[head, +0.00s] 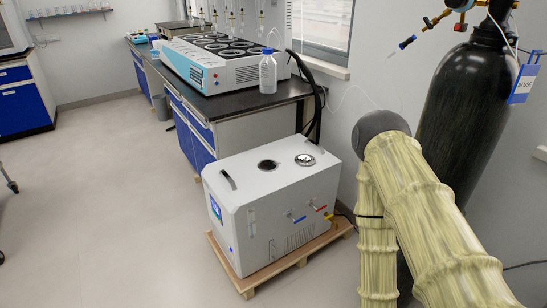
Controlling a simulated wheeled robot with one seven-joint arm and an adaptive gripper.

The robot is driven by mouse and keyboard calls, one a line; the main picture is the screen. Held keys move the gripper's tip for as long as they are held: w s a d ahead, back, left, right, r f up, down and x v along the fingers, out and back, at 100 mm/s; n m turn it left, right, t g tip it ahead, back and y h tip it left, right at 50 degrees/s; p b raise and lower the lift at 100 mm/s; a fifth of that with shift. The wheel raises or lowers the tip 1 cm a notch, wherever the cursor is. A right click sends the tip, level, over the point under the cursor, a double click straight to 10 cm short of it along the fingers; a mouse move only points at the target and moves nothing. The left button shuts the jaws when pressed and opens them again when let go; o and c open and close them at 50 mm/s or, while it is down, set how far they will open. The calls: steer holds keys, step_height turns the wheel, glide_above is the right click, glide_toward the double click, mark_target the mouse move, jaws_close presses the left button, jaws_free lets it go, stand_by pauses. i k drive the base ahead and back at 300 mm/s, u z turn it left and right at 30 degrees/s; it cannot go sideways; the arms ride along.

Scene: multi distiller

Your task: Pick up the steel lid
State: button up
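The steel lid (305,159) is a small shiny round disc on the right part of the top of a white box-shaped machine (240,200). To its left is a dark round opening (267,165) in the same top. Nothing covers the lid in the head view. My arm, in a pale yellow sleeve, bends at the right, apart from the machine. My gripper is not visible, so I cannot see whether it is open or shut.
The machine stands on a wooden pallet (246,290). Behind it is a dark-topped bench (225,104) with a multi-position distiller (205,62) and a clear bottle (268,74). A black gas cylinder (468,105) stands at right. The floor at left (100,210) is clear.

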mark_target(305, 160)
steer(key=u, duration=0.65)
steer(key=i, duration=1.1)
steer(key=z, duration=0.3)
